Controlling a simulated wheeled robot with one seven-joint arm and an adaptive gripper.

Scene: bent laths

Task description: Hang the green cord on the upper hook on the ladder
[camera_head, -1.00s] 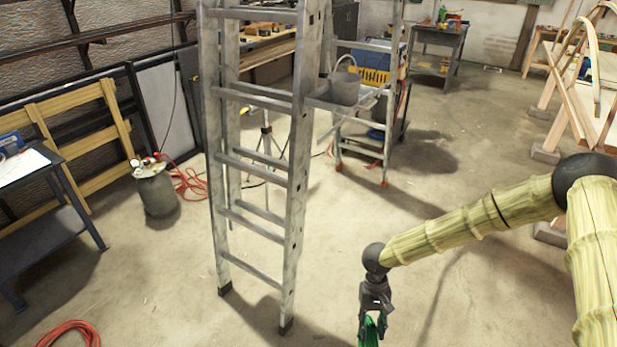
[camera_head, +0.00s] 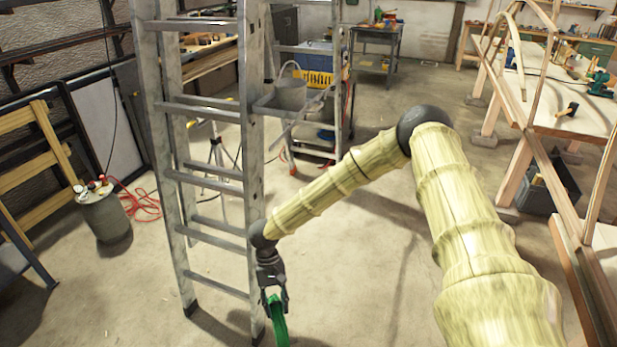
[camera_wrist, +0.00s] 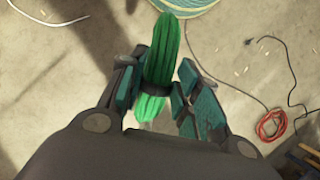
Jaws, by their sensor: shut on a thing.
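My gripper (camera_head: 272,298) is shut on the green cord (camera_head: 279,325), a bundled coil that hangs down from it. In the wrist view the green cord (camera_wrist: 162,60) sits between the two fingers of my gripper (camera_wrist: 167,90), with a dark band around its middle. The aluminium ladder (camera_head: 247,140) stands upright at the left of centre in the head view. My gripper is low down, in front of the ladder's right rail near its foot, apart from or close to it; I cannot tell the gap. I cannot make out the upper hook.
A grey tank (camera_head: 104,215) with red hose is at left. A workbench with bent laths (camera_head: 530,95) fills the right. In the wrist view, a pale coil (camera_wrist: 188,6) and a red cable (camera_wrist: 270,126) lie on the floor.

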